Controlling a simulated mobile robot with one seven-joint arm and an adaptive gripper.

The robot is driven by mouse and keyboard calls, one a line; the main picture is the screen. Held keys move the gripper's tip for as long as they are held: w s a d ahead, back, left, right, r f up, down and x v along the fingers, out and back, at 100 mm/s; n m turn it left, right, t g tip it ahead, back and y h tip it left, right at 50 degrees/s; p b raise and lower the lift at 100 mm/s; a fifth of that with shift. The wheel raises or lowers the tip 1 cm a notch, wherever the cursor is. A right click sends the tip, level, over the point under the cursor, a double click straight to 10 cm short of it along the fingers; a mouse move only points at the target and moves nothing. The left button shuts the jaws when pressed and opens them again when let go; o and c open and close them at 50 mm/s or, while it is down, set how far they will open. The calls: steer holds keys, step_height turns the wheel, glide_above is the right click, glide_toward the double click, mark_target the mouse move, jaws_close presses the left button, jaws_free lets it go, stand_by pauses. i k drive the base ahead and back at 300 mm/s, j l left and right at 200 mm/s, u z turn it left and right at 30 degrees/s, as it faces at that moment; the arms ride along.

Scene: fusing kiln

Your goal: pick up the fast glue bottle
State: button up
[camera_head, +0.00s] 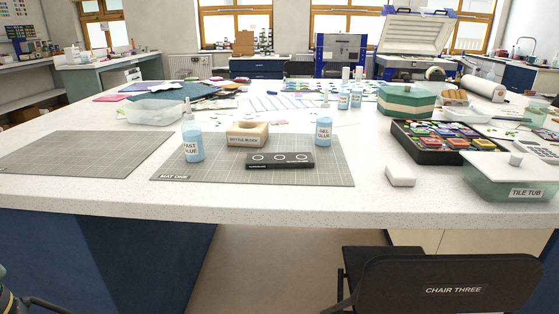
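The fast glue bottle (193,143) is light blue with a pale pointed nozzle and a label reading FAST GLUE. It stands upright on the left part of the grey gridded mat (222,174), labelled MAT ONE. A similar blue bottle labelled GEL GLUE (323,131) stands on the same mat, further right. Between them is a wooden block labelled BOTTLE BLOCK (247,134) with a round hole in its top. My gripper cannot be made out in this view. A dark shape is cut off at the bottom left corner.
A black device (280,160) lies on the mat in front of the block. A second mat (84,152) lies bare at left. A clear tray (156,111) sits behind the bottle. A tile tub (508,178) stands at right. Chair three (452,285) is at the table's front right.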

mark_target(193, 141)
steer(key=u, duration=1.95)
steer(key=k+l+u, duration=0.25)
steer(key=k+l, duration=0.75)
steer(key=l, duration=0.15)
steer(key=i+l, duration=0.2)
steer(key=i, duration=0.35)
steer(key=u, duration=0.05)
